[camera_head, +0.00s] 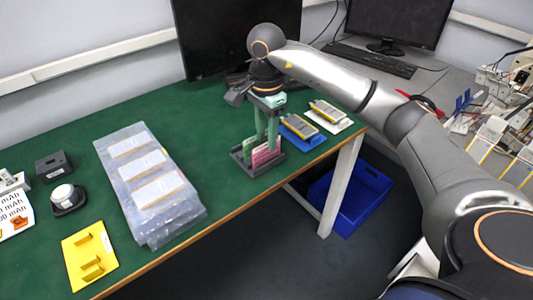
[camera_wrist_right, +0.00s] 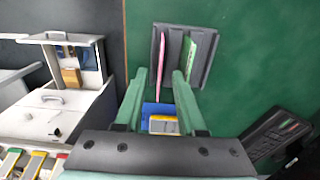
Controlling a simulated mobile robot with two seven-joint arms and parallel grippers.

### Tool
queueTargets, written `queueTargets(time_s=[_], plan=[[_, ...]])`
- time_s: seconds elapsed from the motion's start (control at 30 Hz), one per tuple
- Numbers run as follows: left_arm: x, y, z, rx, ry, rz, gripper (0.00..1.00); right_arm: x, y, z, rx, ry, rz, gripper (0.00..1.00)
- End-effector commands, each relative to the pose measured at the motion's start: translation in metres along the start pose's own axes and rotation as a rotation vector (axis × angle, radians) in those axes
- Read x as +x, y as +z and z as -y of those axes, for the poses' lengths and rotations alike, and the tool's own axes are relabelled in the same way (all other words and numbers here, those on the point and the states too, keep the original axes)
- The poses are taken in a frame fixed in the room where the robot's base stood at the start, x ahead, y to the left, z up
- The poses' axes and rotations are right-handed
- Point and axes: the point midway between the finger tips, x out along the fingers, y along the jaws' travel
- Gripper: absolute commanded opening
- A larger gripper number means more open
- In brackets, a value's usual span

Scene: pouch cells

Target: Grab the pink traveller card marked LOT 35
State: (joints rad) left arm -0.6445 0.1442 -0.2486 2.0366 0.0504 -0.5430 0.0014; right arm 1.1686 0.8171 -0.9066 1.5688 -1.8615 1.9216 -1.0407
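A dark slotted rack (camera_head: 246,166) stands near the green table's front edge. A pink card (camera_head: 266,153) stands upright in it, and a green card leans in another slot. The right wrist view shows the rack (camera_wrist_right: 206,82), the pink card (camera_wrist_right: 161,65) edge-on and the green card (camera_wrist_right: 188,58) to its right. The LOT marking is not readable. My right gripper (camera_head: 260,140) points down over the rack, its green fingers apart and empty. In the wrist view the gripper's fingertips (camera_wrist_right: 159,74) lie left and right of the pink card; contact cannot be told. My left gripper is not in view.
Pouch cells lie on a blue tray (camera_head: 305,138) and a white tray (camera_head: 341,124) right of the rack. A stacked clear tray (camera_head: 156,232) with several cells is to the left, near a yellow holder (camera_head: 73,267). A monitor (camera_head: 220,40) stands behind.

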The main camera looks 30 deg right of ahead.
Motion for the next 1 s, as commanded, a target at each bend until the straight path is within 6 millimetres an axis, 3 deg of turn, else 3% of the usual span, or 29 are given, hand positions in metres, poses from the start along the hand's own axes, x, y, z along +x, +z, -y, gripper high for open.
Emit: queueTargets(time_s=[0.2, 0.47, 0.8, 1.0], plan=[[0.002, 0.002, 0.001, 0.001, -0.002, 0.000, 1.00, 0.025, 0.000, -0.001, 0.000, 0.000, 0.001, 0.39], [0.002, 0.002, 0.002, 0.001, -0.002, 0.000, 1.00, 0.026, 0.000, 0.000, -0.001, -0.002, 0.001, 0.38], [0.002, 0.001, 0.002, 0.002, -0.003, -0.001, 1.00, 0.026, 0.000, 0.000, -0.001, -0.001, 0.001, 0.00], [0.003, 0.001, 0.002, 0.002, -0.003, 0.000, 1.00, 0.026, 0.000, 0.000, 0.000, -0.001, 0.002, 0.00]])
